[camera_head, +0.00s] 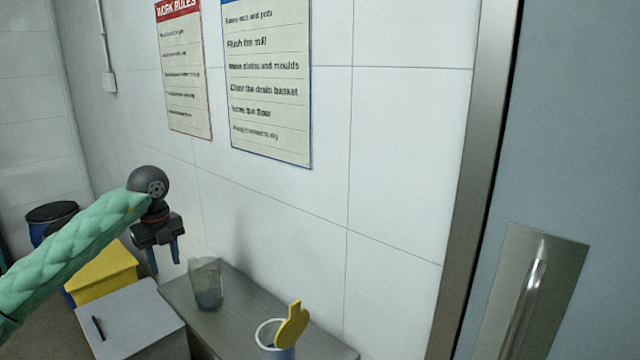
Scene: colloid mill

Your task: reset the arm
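My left gripper (163,259) hangs from the end of my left arm (80,245), which comes in from the left in a green quilted sleeve. Its two blue fingers point down and stand apart with nothing between them. It is in the air in front of the tiled wall, to the left of a clear cup (206,283) and apart from it. My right gripper and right arm are not in view.
A grey bench (240,318) holds the clear cup and a white mug (268,335) with a yellow paddle-shaped thing (292,326). A grey box (130,320) and a yellow box (103,272) stand left. A door (575,150) with a metal handle (525,305) is at right.

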